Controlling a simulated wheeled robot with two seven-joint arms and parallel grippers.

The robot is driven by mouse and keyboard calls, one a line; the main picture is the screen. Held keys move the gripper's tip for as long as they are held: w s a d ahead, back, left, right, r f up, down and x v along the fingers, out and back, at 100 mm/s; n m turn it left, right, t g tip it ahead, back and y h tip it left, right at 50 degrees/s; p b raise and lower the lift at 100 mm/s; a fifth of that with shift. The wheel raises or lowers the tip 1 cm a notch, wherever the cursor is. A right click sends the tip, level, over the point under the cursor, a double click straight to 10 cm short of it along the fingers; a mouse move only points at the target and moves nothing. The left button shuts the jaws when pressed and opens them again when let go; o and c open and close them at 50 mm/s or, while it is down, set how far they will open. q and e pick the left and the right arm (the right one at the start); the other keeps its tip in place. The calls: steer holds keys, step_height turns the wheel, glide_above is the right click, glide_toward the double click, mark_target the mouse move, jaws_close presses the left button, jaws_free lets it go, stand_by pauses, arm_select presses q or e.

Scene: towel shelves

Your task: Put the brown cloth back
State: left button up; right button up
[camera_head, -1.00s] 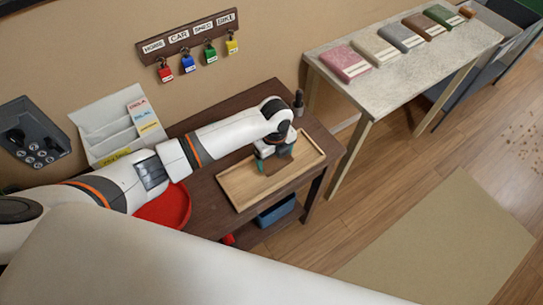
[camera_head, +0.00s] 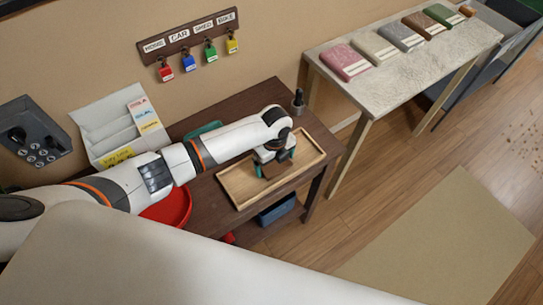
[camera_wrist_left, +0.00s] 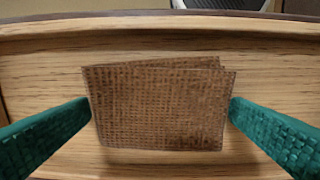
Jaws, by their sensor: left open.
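The brown cloth (camera_wrist_left: 160,108) lies folded flat in the wooden tray (camera_wrist_left: 40,58). My left gripper (camera_wrist_left: 160,115) is open above it, with one green finger beside the cloth's left edge and the other beside its right edge. My right gripper is not in view.
The tray stands on a dark brown table (camera_head: 205,215) with a red round dish (camera_head: 172,208) at its left. A lighter table (camera_head: 400,65) with several folded cloths in a row stands at the back right. A dark bottle-like item (camera_head: 298,102) stands behind the tray.

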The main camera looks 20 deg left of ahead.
arm_select(q)
step_height(320, 180, up, 12)
steer(key=b, duration=0.1)
steer(key=shift+r, duration=0.2)
steer(key=shift+s+a+f, duration=0.1)
stand_by(0.5)
